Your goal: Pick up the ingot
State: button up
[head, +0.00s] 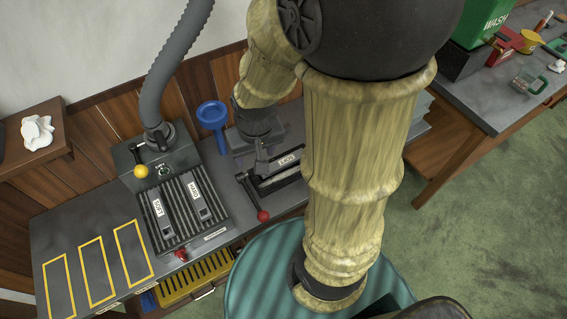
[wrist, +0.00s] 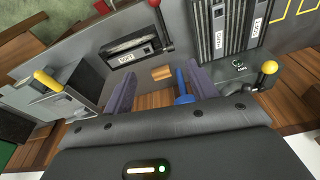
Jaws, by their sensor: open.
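A small tan block (wrist: 162,73), which looks like the ingot, lies on the grey bench in the wrist view. It sits beyond and between my fingertips, apart from both. I cannot make it out in the head view, where my arm and gripper cover that part of the bench. My gripper (wrist: 162,88) is open and empty, its two purple-grey fingers spread on either side of the block. In the head view my gripper (head: 262,150) hangs over the bench near the labelled black mould.
A blue round-topped tool (head: 212,115) stands close beside my gripper; it also shows by the right finger (wrist: 183,88). A labelled black mould (wrist: 127,56) with a red-knobbed lever (wrist: 153,3) lies beyond. A ribbed, yellow-knobbed machine (head: 175,205) stands left. The yellow-outlined bench end is clear.

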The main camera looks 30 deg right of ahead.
jog(key=w+d+f+m+g+h+b, duration=0.1)
jog(key=w+f+m+g+h+b, duration=0.1)
jog(key=f+m, duration=0.45)
jog(key=w+d+f+m+g+h+b, duration=0.1)
jog(key=w+f+m+g+b, duration=0.15)
jog(key=f, duration=0.65)
jog(key=w+m+t+h+b, duration=0.2)
jog(key=w+m+h+b, duration=0.1)
jog(key=w+m+h, duration=0.3)
jog(key=shift+w+a+f+m+t, duration=0.3)
jog(key=shift+w+a+m+t, duration=0.05)
jog(key=shift+w+m, duration=0.45)
jog(key=p, duration=0.2)
send_over(273, 166)
jog(key=f, duration=0.8)
jog(key=shift+w+a, duration=0.1)
jog(key=shift+a, duration=0.15)
jog(key=shift+d+f, duration=0.25)
jog(key=shift+f, duration=0.15)
